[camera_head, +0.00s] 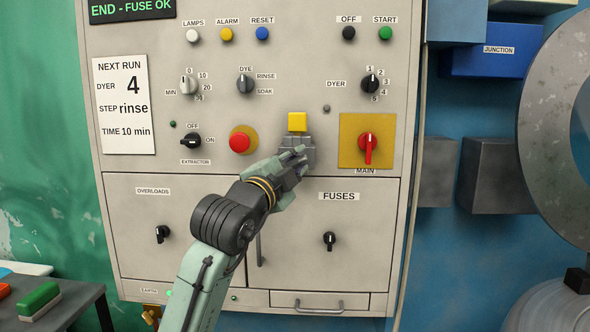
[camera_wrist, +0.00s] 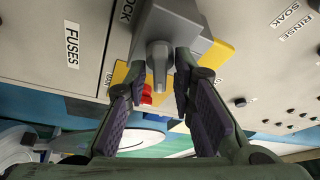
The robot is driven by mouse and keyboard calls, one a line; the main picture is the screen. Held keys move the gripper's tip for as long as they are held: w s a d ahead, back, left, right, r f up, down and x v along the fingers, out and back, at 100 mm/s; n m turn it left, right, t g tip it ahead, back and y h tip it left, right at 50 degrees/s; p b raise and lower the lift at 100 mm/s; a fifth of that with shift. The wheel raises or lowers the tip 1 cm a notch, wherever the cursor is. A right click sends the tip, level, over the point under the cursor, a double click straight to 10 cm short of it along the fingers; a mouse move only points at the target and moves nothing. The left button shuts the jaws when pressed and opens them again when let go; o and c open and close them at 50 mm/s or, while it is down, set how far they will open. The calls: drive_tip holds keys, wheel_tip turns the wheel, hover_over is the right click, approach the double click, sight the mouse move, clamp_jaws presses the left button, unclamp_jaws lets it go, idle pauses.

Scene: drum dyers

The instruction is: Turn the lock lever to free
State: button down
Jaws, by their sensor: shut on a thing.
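The lock is a grey box (camera_head: 297,142) on the panel below a yellow square (camera_head: 297,122). In the wrist view the grey box (camera_wrist: 175,22) fills the top middle. Its grey lever (camera_wrist: 158,62) sticks out between my fingertips. My gripper (camera_head: 293,160) reaches up to the box from below in the head view and covers its lower part. In the wrist view my gripper (camera_wrist: 160,75) has a fingertip on each side of the lever, shut on it. A partly cut-off label (camera_wrist: 126,10) ends in "OCK". No "free" mark is readable.
The red MAIN switch (camera_head: 367,147) on its yellow plate is just right of my gripper. A red button (camera_head: 240,142) is to the left. The FUSES door (camera_head: 350,245), with a black knob (camera_head: 329,240), is below. Selector knobs and push buttons are above.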

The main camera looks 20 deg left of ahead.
drive_tip(key=m+g, duration=0.1)
drive_tip(key=m, duration=0.3)
drive_tip(key=shift+m+g, duration=0.4)
idle(0.4)
drive_tip(key=c, duration=1.7)
unclamp_jaws()
drive_tip(key=s, duration=0.4)
drive_tip(key=s+a, duration=0.1)
drive_tip(key=s, duration=0.7)
drive_tip(key=shift+a, duration=0.15)
